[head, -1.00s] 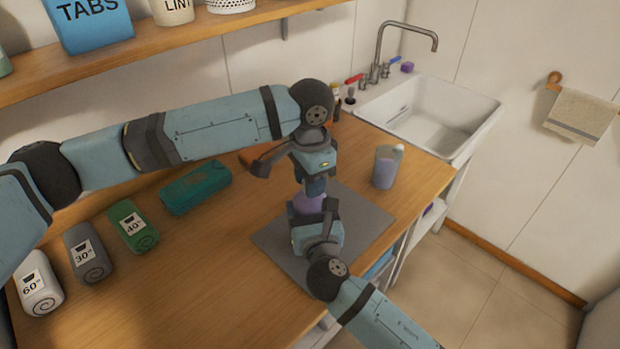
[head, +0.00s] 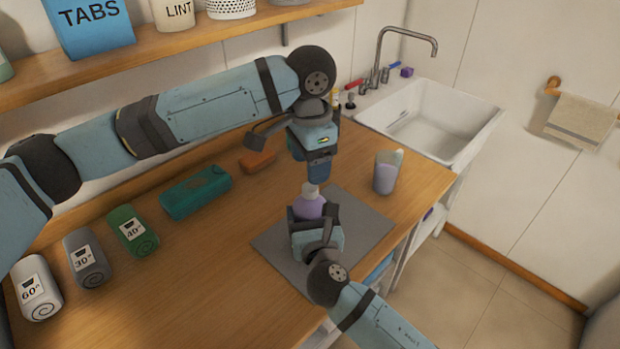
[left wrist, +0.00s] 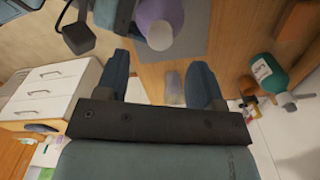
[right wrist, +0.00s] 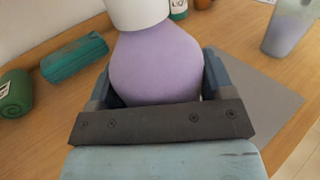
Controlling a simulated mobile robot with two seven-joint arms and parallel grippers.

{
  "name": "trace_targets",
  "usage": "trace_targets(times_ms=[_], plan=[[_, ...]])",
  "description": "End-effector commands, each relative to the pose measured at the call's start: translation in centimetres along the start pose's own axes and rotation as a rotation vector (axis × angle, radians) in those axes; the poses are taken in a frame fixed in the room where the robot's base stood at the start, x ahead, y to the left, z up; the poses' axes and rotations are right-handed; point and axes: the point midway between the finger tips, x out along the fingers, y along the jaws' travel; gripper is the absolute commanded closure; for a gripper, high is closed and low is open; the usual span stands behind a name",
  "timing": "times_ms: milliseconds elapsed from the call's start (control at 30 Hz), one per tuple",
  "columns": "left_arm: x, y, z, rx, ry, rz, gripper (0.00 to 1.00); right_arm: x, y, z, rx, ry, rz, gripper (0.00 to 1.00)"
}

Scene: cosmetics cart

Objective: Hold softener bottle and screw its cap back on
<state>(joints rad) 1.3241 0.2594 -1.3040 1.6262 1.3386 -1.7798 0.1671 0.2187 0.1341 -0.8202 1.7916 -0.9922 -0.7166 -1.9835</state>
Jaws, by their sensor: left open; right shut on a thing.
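The softener bottle (head: 309,206) is lilac and stands upright over the grey mat (head: 272,240). A white cap (head: 311,190) sits on its top; how tightly it is seated, I cannot tell. The bottle (right wrist: 158,68) and cap (right wrist: 138,13) fill the upper middle of the right wrist view. My right gripper (head: 315,217) is shut around the bottle's body from the near side. My left gripper (head: 318,182) is open and empty just above the cap, apart from it. In the left wrist view the cap (left wrist: 160,37) lies beyond its fingers (left wrist: 161,85).
A measuring cup (head: 386,172) with lilac liquid stands to the right, near the sink (head: 440,122). A teal case (head: 195,192), an orange item (head: 257,160) and rolled towels (head: 131,230) lie to the left. A shelf (head: 200,38) runs along the back wall.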

Motion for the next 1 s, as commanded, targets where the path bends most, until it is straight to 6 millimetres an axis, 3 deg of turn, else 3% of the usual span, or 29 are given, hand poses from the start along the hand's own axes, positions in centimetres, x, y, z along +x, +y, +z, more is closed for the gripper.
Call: trace_targets(times_ms=[100, 300, 700, 733, 833, 1000], plan=[[-2.6, 0.0, -0.1, 0.001, 0.002, -0.002, 0.38, 0.0, 0.0, -0.1, 0.000, 0.001, 0.000, 0.92], [-5.3, 0.0, -0.1, 0.001, 0.001, -0.001, 0.38, 0.0, 0.0, -0.1, 0.000, 0.001, 0.000, 0.92], [-6.1, 0.0, 0.0, 0.001, -0.001, 0.000, 0.38, 0.0, 0.0, -0.1, 0.000, 0.001, 0.000, 0.92], [-6.1, 0.0, 0.0, 0.001, -0.001, 0.000, 0.38, 0.0, 0.0, -0.1, 0.000, 0.001, 0.000, 0.21], [-6.1, 0.0, 0.0, 0.001, 0.000, 0.000, 0.38, 0.0, 0.0, 0.0, 0.000, 0.001, 0.000, 0.00], [-6.1, 0.0, 0.0, 0.001, 0.000, 0.000, 0.38, 0.0, 0.0, 0.0, 0.000, 0.000, 0.000, 0.00]])
